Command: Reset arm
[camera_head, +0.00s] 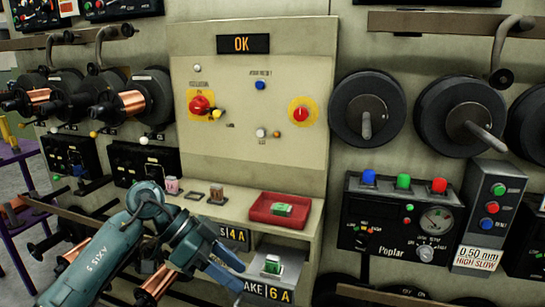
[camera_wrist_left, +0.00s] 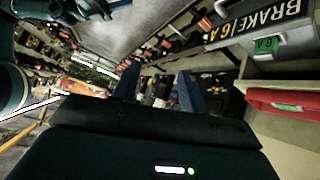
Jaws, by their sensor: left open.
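My left arm, teal, comes in from the lower left in the head view. Its gripper (camera_head: 226,274) is in front of the shelf unit, just left of the lower compartment with the "6 A" label (camera_head: 268,291). In the left wrist view the two blue fingers of this gripper (camera_wrist_left: 158,88) stand apart with nothing between them. My right gripper is in neither view.
A red tray (camera_head: 264,219) holding a green-topped piece sits on the ledge. Another green-topped piece (camera_head: 272,265) sits in the compartment below. The control panel (camera_head: 253,75) reads "OK". Copper spools (camera_head: 120,108) on the left and black reels (camera_head: 462,115) on the right stick out.

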